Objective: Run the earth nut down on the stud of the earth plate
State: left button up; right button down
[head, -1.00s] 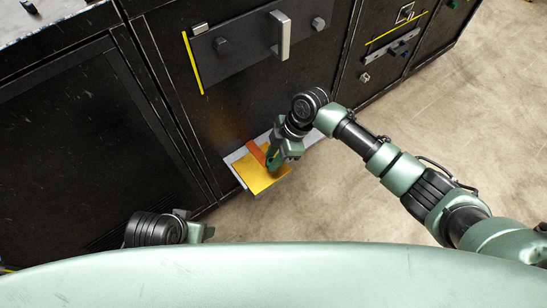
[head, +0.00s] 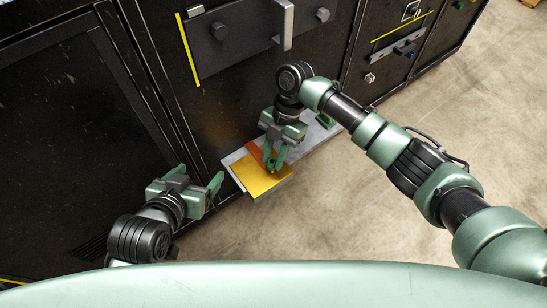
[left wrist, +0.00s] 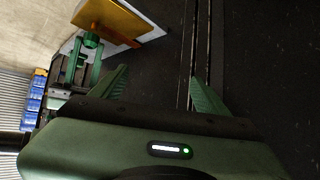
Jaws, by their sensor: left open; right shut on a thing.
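The yellow plate (head: 268,184), which I take for the earth plate, sits low at the front of the black cabinet; it shows also in the left wrist view (left wrist: 115,16). My right gripper (head: 272,168) points down over it, shut on a small green thing that appears to be the earth nut (left wrist: 92,40). The fingers mostly hide the nut in the head view. The stud is hidden, so I cannot tell whether the nut is on it. My left gripper (head: 201,175) is open and empty, left of the plate; its spread fingers show in the left wrist view (left wrist: 157,82).
An orange-brown strip (head: 254,152) lies at the plate's back left. A grey ledge (head: 308,138) runs behind it, with a green part (head: 325,120) on its right. A silver upright handle (head: 283,22) projects from the cabinet above. The floor in front is clear.

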jog(key=shift+a+f+n+h+b, duration=0.15)
jog(key=shift+n+h+b, duration=0.25)
jog(key=shift+n+b, duration=0.7)
jog(key=shift+n+g+h+b, duration=0.3)
jog(key=shift+n+b, duration=0.05)
jog(key=shift+n, duration=0.55)
pick_arm(q)
jog(key=w+d+r+t+h, duration=0.1)
jog(key=w+r+t, duration=0.1)
jog(key=r+t, duration=0.2)
jog(key=w+d+r+t+h, duration=0.1)
jog(key=w+d+r+t, duration=0.1)
jog(key=r, duration=0.7)
jog(key=shift+w+d+t+h, duration=0.25)
jog(key=shift+w+t, duration=0.45)
jog(key=shift+t, duration=0.4)
jog(key=shift+r, duration=0.25)
jog(key=shift+s+r+t, duration=0.1)
jog(key=shift+r+t, duration=0.4)
jog(key=shift+r, duration=0.2)
pick_arm(e)
jog(key=shift+f, duration=0.3)
pick_arm(q)
jog(key=shift+d+r+t+h+b, duration=0.1)
jog(key=shift+r+t+h+b, duration=0.2)
jog(key=shift+r, duration=0.1)
pick_arm(e)
jog(key=shift+f, duration=0.2)
